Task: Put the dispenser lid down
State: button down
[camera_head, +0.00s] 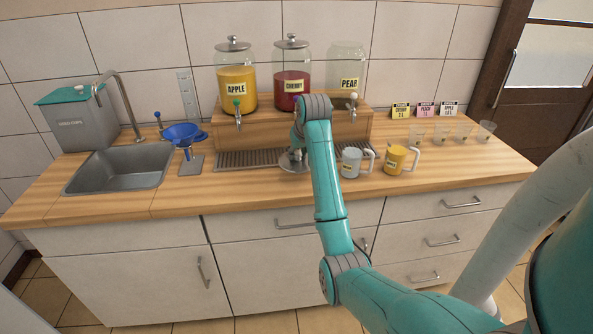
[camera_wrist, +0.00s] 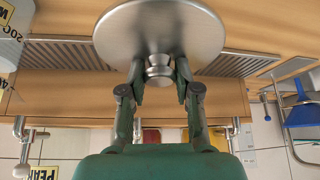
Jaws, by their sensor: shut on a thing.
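The dispenser lid (camera_wrist: 125,28) is a round metal disc with a knob. My gripper (camera_wrist: 160,74) is shut on its knob, with one finger on each side. In the head view the lid (camera_head: 290,163) is at the front of the drip tray, low over the counter, partly hidden by my arm. I cannot tell whether it touches the surface below.
A blue funnel (camera_head: 184,132) on a stand and a sink (camera_head: 122,166) are left. Small glasses (camera_head: 464,133) stand far right. Bare counter (camera_head: 240,189) lies in front of the drip tray (camera_head: 243,158).

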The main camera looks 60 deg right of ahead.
jog(key=shift+f, duration=3.2)
jog(key=shift+f, duration=0.1)
jog(key=c, duration=0.8)
grip_release()
